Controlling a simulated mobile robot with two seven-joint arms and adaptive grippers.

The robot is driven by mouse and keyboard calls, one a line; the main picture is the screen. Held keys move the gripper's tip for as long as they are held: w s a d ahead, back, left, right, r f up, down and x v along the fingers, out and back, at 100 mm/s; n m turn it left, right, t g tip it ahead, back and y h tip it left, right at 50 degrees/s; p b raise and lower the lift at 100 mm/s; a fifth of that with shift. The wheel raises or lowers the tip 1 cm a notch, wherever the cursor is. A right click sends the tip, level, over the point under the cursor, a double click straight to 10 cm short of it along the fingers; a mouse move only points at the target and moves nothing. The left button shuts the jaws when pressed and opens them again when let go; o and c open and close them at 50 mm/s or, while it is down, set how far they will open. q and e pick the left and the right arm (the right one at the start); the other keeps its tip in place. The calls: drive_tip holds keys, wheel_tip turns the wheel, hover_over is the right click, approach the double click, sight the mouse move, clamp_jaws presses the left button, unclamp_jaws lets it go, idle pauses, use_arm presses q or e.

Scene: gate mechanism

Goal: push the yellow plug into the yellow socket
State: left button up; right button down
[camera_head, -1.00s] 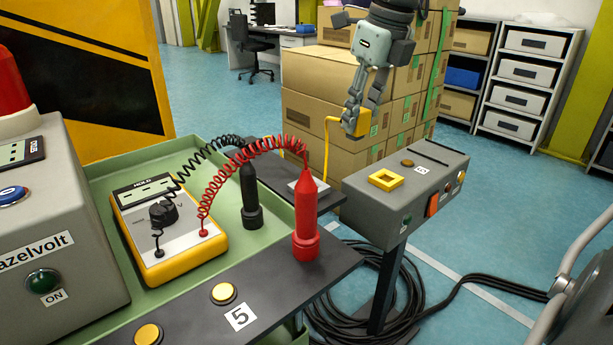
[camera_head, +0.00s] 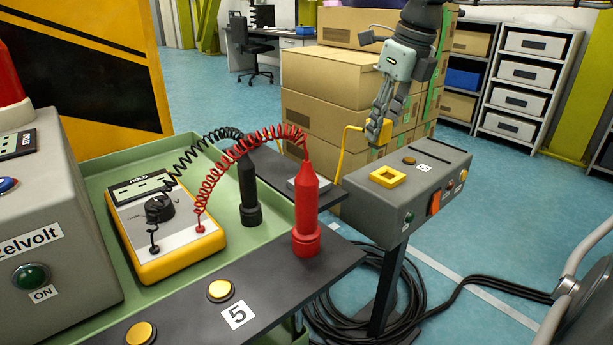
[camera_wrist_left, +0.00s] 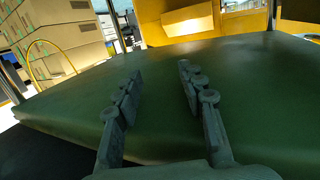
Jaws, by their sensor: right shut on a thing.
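The yellow socket (camera_head: 387,176) is a square frame on top of the grey control box (camera_head: 405,200). My right gripper (camera_head: 378,135) is shut on the yellow plug (camera_head: 383,133), which has a yellow cable (camera_head: 341,152) hanging from its left side. The plug is in the air, above and a little left of the socket in the head view, apart from it. The gripper's fingers hide part of the plug. My left gripper (camera_wrist_left: 160,90) shows in the left wrist view with its fingers apart and nothing between them, over a green surface.
The green tray table (camera_head: 95,182) holds a yellow multimeter (camera_head: 165,225) with coiled leads to a black probe (camera_head: 250,190) and a red probe (camera_head: 307,215). Cardboard boxes (camera_head: 320,100) stand behind the plug. Black cables (camera_head: 335,315) lie on the floor.

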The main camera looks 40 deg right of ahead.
use_arm(q)
drive_tip(key=shift+r+t+b, duration=0.4)
drive_tip(key=shift+r, duration=0.95)
drive_tip(key=shift+f, duration=0.15)
use_arm(e)
drive_tip(key=d+f, duration=0.2)
drive_tip(key=d, duration=0.2)
drive_tip(key=shift+s+d+f, duration=0.2)
drive_tip(key=shift+s+f, duration=0.05)
drive_tip(key=shift+f, duration=0.15)
use_arm(q)
drive_tip(key=shift+f+b, duration=0.1)
drive_tip(key=shift+b, duration=0.2)
use_arm(e)
drive_tip(key=shift+f, duration=0.15)
use_arm(q)
drive_tip(key=shift+s+f+b, duration=0.15)
drive_tip(key=shift+f+b, duration=0.3)
drive_tip(key=shift+b, duration=0.05)
use_arm(e)
drive_tip(key=shift+s+a+f, duration=0.1)
drive_tip(key=shift+s+f, duration=0.05)
drive_tip(key=shift+f, duration=0.3)
use_arm(q)
drive_tip(key=shift+f, duration=0.2)
use_arm(e)
drive_tip(key=shift+f, duration=0.15)
